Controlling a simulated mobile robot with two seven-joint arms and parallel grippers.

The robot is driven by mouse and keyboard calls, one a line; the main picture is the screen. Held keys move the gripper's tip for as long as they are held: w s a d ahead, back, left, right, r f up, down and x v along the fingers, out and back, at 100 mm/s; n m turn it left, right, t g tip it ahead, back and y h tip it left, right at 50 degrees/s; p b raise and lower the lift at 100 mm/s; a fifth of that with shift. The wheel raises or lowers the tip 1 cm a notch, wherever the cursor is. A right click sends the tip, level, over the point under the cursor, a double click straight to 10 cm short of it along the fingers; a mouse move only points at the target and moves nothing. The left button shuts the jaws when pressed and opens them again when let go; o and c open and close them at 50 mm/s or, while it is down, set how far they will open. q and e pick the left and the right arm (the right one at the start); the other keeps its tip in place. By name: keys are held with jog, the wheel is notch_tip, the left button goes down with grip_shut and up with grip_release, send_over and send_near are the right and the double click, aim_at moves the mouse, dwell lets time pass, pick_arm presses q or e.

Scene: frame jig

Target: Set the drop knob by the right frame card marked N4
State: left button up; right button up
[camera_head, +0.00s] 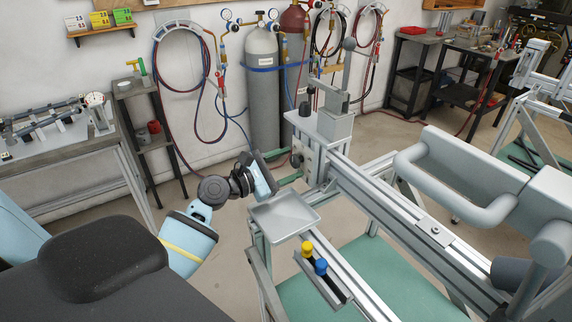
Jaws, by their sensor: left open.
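The frame jig has an upright grey block (322,135) at the far end of its long rail (385,200). A dark round knob (297,160) sits on the block's left face, and another dark knob (305,108) stands on top; I cannot tell which is the drop knob. My left gripper (268,174) is open, just left of the block, close to the side knob and apart from it as far as I can see. Its finger gap is seen edge-on and looks empty. No card marked N4 can be read. My right gripper is out of view.
An empty grey tray (285,222) sits below my left gripper. Yellow (307,248) and blue (321,267) knobs stand in a rack before it. A large grey tube handle (460,205) fills the right. Gas cylinders (264,100) stand behind; a workbench (60,150) is at left.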

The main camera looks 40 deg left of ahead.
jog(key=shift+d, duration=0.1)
pick_arm(q)
jog(key=c, duration=0.9)
